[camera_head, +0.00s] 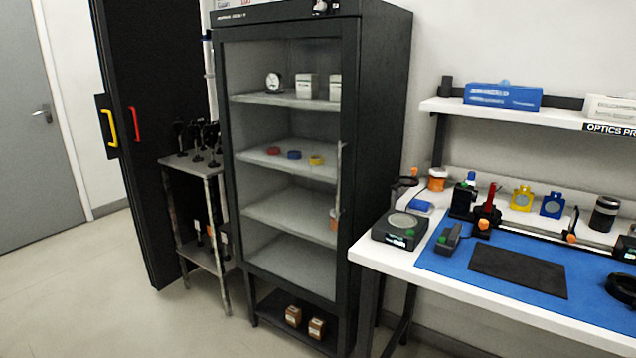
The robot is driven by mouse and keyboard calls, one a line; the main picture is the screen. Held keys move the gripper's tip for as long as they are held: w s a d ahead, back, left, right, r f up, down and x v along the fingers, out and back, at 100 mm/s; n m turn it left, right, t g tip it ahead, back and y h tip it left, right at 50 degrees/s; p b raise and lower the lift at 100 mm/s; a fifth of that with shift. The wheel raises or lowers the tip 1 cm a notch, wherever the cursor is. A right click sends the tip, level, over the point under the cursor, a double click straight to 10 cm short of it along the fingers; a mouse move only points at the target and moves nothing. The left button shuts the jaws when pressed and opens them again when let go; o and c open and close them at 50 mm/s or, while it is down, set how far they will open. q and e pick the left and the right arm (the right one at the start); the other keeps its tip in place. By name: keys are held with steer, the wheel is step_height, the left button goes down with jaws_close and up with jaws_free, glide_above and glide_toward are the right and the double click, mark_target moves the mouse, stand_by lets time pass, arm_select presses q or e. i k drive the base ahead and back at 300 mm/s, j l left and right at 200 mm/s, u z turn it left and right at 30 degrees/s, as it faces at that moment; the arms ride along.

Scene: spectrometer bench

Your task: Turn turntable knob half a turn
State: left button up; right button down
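A squat dark box with a round grey plate on top (402,220) stands at the left end of the white bench; it looks like the turntable. A small green part (410,233) shows at its front, perhaps a knob, but it is too small to tell its angle. Neither of my grippers is in view, and nothing touches the box.
The white bench (375,256) carries a blue mat (436,260) with a black pad (518,271). Several optics mounts stand behind. A dark glass-fronted cabinet (376,120) rises left of the bench. A small metal cart (188,165) stands farther left. Open floor lies in front.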

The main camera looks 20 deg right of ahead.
mark_target(483, 224)
steer(key=l+z, duration=0.15)
steer(key=z, duration=1.55)
steer(key=i+j, duration=0.05)
steer(key=j, duration=0.05)
